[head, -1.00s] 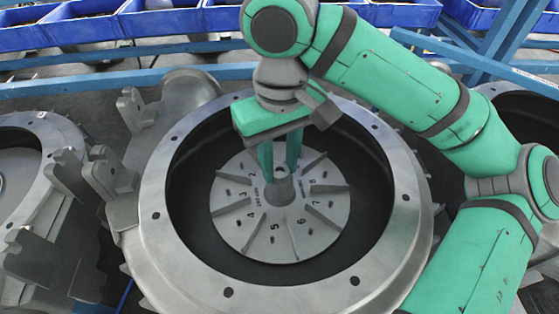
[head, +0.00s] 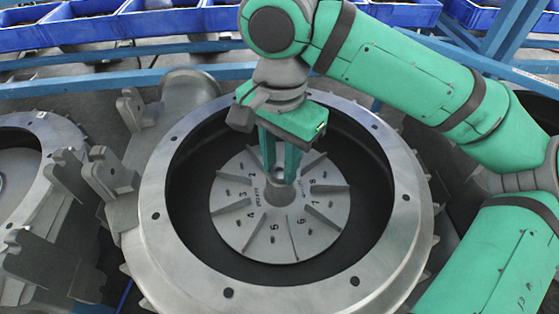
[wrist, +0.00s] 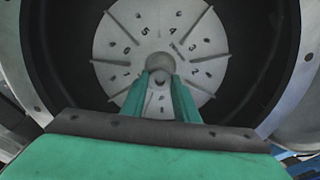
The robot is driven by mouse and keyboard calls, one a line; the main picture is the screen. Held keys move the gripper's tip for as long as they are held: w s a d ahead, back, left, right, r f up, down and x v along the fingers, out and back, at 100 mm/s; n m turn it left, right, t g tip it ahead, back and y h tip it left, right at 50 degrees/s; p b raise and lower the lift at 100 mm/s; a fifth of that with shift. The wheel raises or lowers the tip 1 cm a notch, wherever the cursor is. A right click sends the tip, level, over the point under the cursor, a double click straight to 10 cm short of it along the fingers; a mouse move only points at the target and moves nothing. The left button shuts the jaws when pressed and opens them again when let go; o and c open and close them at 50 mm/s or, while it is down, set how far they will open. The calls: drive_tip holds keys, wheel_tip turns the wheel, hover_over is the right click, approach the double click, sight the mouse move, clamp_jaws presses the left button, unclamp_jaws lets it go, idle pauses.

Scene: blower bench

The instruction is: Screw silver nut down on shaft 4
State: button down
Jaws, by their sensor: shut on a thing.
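My gripper (head: 280,174) reaches down into the round housing from above. Its two green fingers are shut on the silver nut (head: 279,172) at the middle of the impeller, and they hide most of it. The grey impeller disc (head: 312,240) has radial fins and printed numbers, and its raised hub (head: 279,193) is just below the fingertips. In the wrist view the fingers (wrist: 160,82) stand on both sides of the centre, in front of the hub (wrist: 160,61). The shaft itself is hidden by the nut, hub and fingers.
The wide metal housing rim (head: 155,240) with bolt holes surrounds the impeller, with a dark gap between them. A second housing (head: 25,130) and metal brackets (head: 110,172) stand at the left. Blue bins (head: 160,22) line the back behind a blue rail (head: 60,88).

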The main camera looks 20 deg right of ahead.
drive_tip(key=m, duration=0.5)
drive_tip(key=shift+s+m, duration=0.1)
drive_tip(key=shift+m, duration=0.2)
drive_tip(key=m, duration=0.5)
drive_tip(key=shift+m, duration=0.3)
drive_tip(key=c, duration=1.7)
unclamp_jaws()
drive_tip(key=shift+o, duration=0.2)
drive_tip(key=n, duration=0.5)
drive_tip(key=shift+a, duration=0.1)
drive_tip(key=n, duration=1.3)
drive_tip(key=shift+n, duration=0.3)
drive_tip(key=n, duration=0.6)
drive_tip(key=shift+n, duration=0.3)
